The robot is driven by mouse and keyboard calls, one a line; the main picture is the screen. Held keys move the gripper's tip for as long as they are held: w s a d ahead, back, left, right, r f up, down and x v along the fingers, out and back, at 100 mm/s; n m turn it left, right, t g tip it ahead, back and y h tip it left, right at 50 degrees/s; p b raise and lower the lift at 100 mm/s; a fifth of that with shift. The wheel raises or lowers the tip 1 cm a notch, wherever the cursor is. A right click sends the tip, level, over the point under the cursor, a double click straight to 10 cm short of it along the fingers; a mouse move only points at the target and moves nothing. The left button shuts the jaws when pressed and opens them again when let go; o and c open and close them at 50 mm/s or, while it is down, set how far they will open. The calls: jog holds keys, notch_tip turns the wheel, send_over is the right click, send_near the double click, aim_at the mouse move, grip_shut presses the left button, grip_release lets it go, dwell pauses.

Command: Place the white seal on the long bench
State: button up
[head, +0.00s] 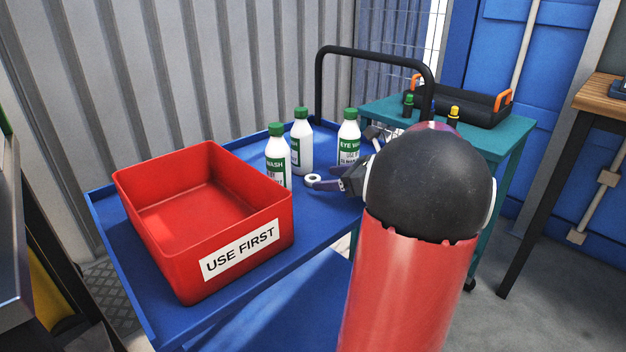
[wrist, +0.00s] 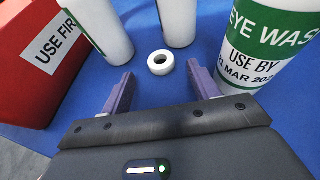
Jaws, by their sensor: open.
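The white seal (head: 307,181) is a small thick ring lying flat on the blue trolley top, among the bottles. In the wrist view the seal (wrist: 153,66) shows centred just ahead of my two purple-grey fingers, with blue surface visible between it and each finger. My gripper (head: 336,183) is open and empty, low over the trolley; its fingers also show in the wrist view (wrist: 160,76). My arm hides part of the trolley's right side. A wood-topped bench (head: 605,93) stands at the right edge, only partly in view; I cannot tell if it is the long bench.
Eye wash bottles stand close around the seal: left (head: 276,154), behind (head: 301,142) and right (head: 348,138). A red "USE FIRST" bin (head: 200,268) fills the left of the blue trolley (head: 330,222). A teal table (head: 508,138) carries a black case (head: 460,104).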

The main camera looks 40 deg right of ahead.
aim_at(316, 179)
jog(key=shift+x, duration=1.55)
jog(key=shift+c, duration=0.4)
jog(key=c, duration=1)
jog(key=shift+c, duration=0.2)
notch_tip(316, 179, up, 20)
jog(key=shift+p, duration=0.3)
